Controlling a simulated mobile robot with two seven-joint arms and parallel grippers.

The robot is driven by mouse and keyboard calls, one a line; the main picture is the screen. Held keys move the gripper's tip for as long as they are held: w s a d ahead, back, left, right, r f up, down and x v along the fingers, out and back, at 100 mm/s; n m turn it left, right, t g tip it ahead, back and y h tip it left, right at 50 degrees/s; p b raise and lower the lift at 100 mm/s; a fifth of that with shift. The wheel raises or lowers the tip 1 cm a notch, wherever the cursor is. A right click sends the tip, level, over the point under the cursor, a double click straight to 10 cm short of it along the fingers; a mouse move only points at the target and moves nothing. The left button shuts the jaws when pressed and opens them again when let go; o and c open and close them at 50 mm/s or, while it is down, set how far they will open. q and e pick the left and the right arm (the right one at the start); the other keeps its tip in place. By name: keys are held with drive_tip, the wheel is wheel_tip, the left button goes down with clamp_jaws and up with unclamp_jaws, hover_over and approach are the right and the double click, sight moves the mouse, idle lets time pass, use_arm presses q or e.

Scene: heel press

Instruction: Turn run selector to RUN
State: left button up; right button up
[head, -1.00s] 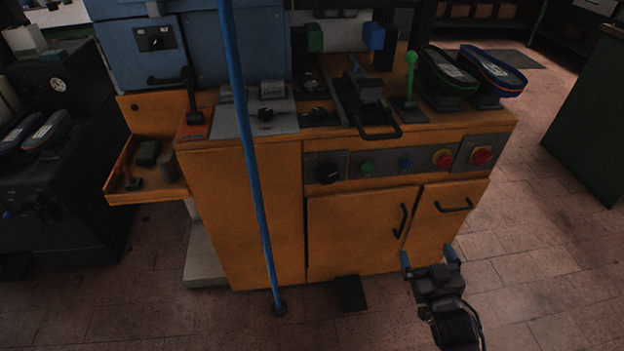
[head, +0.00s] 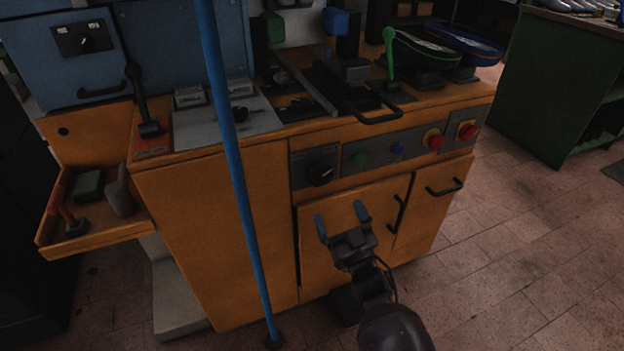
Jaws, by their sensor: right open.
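The run selector appears to be the black rotary knob (head: 320,174) on a dark plate at the left end of the orange machine's front control strip. Its label is too small to read, so its setting cannot be told. My right gripper (head: 342,217) is open and empty, with blue fingertips pointing up toward the strip. It is in front of the left cabinet door, below the knob and a little to its right, apart from it. My left gripper is not in view.
A blue vertical pole (head: 237,190) stands in front of the machine, left of the knob. Right of the knob are a green button (head: 360,159), a blue button (head: 397,149) and red stop buttons (head: 434,139). A black door handle (head: 397,214) sticks out right of my gripper.

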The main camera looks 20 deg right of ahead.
sight(322, 176)
drive_tip(key=b+x, duration=0.1)
drive_tip(key=x, duration=0.8)
drive_tip(key=shift+w+r, duration=0.15)
drive_tip(key=shift+w, duration=0.25)
drive_tip(key=shift+w+r, duration=0.2)
drive_tip(key=shift+w, duration=0.15)
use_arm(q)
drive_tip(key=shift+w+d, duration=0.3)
use_arm(e)
drive_tip(key=c, duration=0.9)
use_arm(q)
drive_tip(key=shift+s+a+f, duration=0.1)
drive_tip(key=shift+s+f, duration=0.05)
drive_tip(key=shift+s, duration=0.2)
